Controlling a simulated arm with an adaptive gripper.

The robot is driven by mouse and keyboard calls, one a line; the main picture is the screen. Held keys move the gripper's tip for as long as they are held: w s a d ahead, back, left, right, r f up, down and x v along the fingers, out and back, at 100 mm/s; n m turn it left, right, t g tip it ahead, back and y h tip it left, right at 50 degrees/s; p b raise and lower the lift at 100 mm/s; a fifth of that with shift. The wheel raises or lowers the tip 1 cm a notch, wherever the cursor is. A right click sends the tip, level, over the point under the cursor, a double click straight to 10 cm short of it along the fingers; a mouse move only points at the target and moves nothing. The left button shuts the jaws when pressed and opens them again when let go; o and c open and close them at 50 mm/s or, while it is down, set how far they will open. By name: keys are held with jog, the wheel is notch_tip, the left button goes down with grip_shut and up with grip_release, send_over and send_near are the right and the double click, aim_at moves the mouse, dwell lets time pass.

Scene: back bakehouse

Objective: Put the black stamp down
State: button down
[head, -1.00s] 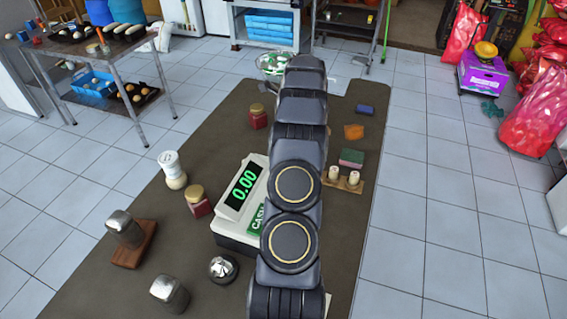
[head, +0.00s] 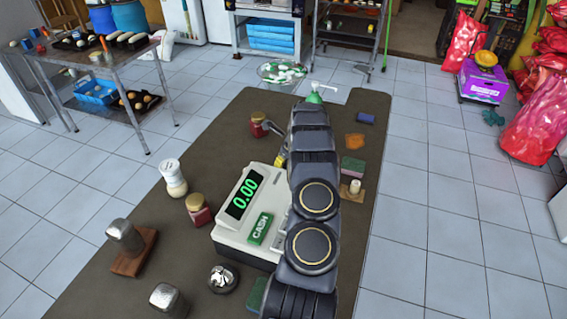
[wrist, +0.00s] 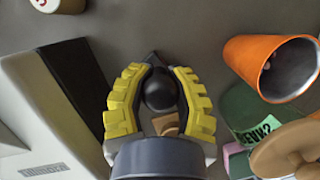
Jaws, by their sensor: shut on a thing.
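The black stamp shows in the wrist view as a round black knob (wrist: 159,92), with a tan part just below it in the picture. My gripper (wrist: 158,76) has its yellow fingers closed around the knob from both sides. In the head view one yellow finger of my gripper (head: 281,157) shows left of my arm, beside the far end of the cash register (head: 236,238). My arm hides the stamp there. I cannot tell whether the stamp's base touches the dark counter (head: 220,122).
The register lies close on the left in the wrist view. An orange cup (wrist: 262,66) and a green labelled item (wrist: 243,103) are at the right. A red jar (head: 257,125) stands beyond my gripper. A green bottle (head: 314,97) and sponge (head: 352,167) are nearby.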

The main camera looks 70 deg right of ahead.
jog(key=c, duration=0.9)
grip_release()
jog(key=shift+f, duration=0.1)
jog(key=v, duration=1.2)
jog(key=shift+a, duration=0.1)
